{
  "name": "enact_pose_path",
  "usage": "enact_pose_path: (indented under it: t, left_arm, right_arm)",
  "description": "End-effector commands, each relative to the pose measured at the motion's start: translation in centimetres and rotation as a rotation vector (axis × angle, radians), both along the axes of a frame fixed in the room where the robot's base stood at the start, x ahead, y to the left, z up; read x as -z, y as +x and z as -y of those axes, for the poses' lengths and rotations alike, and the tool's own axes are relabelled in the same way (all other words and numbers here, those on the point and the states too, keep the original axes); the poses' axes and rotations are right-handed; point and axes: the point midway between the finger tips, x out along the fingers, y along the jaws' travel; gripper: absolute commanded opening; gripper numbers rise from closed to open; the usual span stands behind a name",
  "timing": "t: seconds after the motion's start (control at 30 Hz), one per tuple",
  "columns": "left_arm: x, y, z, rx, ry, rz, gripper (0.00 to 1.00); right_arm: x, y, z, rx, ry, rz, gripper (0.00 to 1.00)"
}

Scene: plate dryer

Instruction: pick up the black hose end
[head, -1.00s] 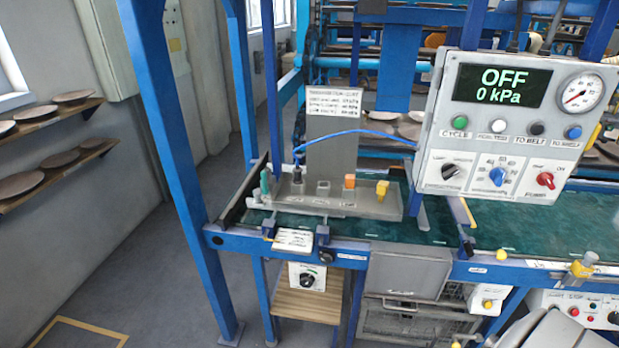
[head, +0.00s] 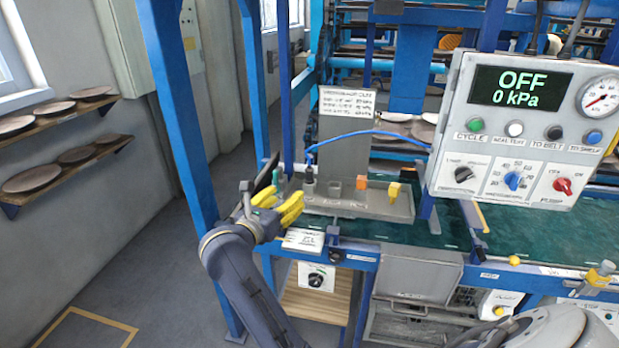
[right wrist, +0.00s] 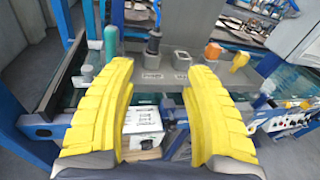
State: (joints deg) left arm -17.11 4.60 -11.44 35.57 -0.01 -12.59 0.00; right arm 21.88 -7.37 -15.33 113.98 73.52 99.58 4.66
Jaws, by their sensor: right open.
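The black hose end (head: 308,178) stands upright in a grey rack (head: 372,207), with a blue hose (head: 370,133) leading from its top. It also shows in the right wrist view (right wrist: 153,43), beyond and between the yellow fingers. My right gripper (head: 294,205) is open and empty, in front of the rack's left part and apart from the hose end. Its spread fingers also show in the right wrist view (right wrist: 159,72). My left gripper is not in view.
A teal piece (head: 280,181) stands just left of the hose end. An empty square socket (head: 335,186), an orange piece (head: 362,183) and a yellow piece (head: 394,191) are to its right. A control panel (head: 530,130) reading OFF, 0 kPa hangs at the right.

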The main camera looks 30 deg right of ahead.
Motion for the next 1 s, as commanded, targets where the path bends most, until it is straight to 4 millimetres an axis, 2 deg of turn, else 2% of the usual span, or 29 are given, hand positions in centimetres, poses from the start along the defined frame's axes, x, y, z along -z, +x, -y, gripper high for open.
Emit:
enact_pose_path:
  t: [0.17,0.7,1.0]
  left_arm:
    - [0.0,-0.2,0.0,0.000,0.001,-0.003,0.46]
    - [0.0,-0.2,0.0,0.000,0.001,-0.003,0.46]
    - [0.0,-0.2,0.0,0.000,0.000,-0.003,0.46]
  right_arm:
    - [-0.7,0.2,0.0,-0.020,0.099,0.051,0.51]
    - [0.6,5.2,7.4,-0.021,0.106,0.055,0.51]
    - [1.0,6.6,9.3,-0.023,0.107,0.054,0.51]
